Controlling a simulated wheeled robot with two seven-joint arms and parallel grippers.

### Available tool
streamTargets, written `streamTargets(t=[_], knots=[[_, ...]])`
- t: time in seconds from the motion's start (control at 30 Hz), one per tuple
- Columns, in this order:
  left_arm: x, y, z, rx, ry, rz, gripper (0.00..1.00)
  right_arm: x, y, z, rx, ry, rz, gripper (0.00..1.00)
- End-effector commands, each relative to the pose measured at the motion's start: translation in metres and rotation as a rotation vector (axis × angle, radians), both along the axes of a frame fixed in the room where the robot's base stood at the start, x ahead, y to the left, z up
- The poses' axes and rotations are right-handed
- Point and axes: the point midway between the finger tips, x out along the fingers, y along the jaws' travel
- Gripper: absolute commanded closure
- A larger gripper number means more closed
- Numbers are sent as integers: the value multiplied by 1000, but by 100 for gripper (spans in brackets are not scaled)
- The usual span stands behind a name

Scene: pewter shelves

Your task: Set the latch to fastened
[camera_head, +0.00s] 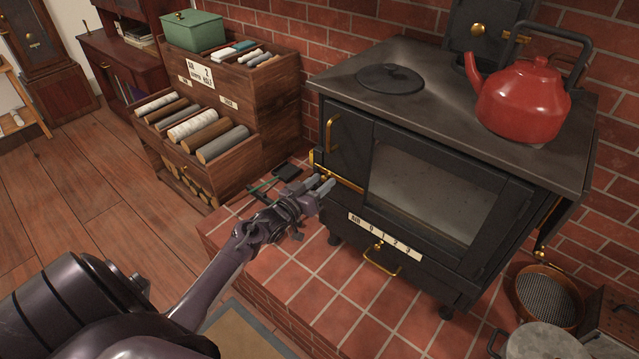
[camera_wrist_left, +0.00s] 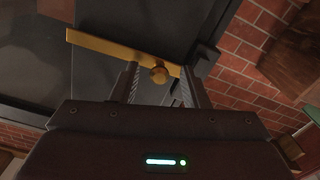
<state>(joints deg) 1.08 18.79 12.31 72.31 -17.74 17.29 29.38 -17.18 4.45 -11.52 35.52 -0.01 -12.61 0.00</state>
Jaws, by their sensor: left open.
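The latch is a brass bar (camera_head: 348,183) at the left edge of the black stove's glass door (camera_head: 425,190). In the head view it slants down to the right across the door frame. In the left wrist view the bar (camera_wrist_left: 110,47) runs across in front of my fingers, with a round brass knob (camera_wrist_left: 159,74) at its right end. My left gripper (camera_head: 325,185) is open, close in front of the latch. In the wrist view the knob appears between my two fingertips (camera_wrist_left: 160,80); I cannot tell whether they touch it. My right gripper is not in view.
A red kettle (camera_head: 523,100) stands on the stove top. A brass handle (camera_head: 332,133) is above the latch, and a lower drawer with a brass pull (camera_head: 381,262) is below. Wooden crates of logs (camera_head: 205,140) stand left. The tiled hearth (camera_head: 310,270) is clear in front.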

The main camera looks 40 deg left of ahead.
Motion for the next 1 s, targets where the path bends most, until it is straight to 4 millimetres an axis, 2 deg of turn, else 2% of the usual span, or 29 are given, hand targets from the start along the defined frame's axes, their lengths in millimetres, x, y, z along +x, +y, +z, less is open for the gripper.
streamTargets(t=[0.17, 0.4, 0.6, 1.0], knots=[[-12, 1, -1, 1, 2, -1, 59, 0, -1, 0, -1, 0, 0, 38], [-52, 4, -1, 1, 3, 0, 59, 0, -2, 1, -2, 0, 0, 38], [-74, 6, -1, 0, 0, 0, 59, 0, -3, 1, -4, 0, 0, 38], [-78, 6, 0, 0, 0, 0, 59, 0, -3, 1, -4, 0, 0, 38]])
